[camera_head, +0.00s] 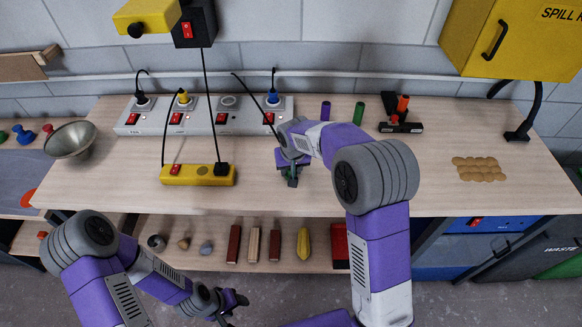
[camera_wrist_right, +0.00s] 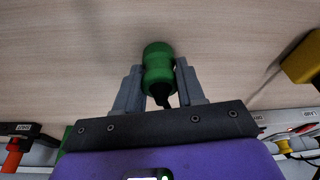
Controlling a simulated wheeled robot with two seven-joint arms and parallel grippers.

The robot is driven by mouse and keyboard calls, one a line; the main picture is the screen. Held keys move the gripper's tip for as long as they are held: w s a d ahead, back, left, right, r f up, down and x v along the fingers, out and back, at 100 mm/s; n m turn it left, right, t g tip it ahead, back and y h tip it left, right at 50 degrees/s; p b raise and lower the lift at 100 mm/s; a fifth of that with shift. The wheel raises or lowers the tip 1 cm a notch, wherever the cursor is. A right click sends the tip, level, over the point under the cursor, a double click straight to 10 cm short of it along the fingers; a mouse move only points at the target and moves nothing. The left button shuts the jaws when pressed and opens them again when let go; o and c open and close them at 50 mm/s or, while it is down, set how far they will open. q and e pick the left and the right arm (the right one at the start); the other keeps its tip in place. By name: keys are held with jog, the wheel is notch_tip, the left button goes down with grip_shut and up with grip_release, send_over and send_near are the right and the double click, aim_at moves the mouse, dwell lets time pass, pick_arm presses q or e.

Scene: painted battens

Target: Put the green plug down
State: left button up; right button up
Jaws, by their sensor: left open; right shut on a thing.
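The green plug (camera_wrist_right: 158,68) is between the fingers of my right gripper (camera_wrist_right: 157,86) in the right wrist view, its rounded green body pointing away from the palm and its dark end towards it. I cannot tell whether the plug touches the tabletop. My left gripper (camera_head: 232,304) is open and empty, low in front of the table and shelf.
A long grey socket strip (camera_head: 150,125) with several plugs and cords stands at the back. A metal bowl (camera_head: 71,140) is at the left, and brown discs (camera_head: 479,169) lie at the right. Purple (camera_head: 326,110) and green (camera_head: 359,112) cylinders stand behind. The table's right-middle is clear.

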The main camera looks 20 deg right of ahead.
jog(key=shift+f, duration=0.1)
jog(key=o, duration=1.2)
jog(key=shift+c, duration=0.2)
jog(key=shift+r, duration=0.4)
jog(key=p+v, duration=0.3)
jog(key=v, duration=0.9)
jog(key=shift+r, duration=0.25)
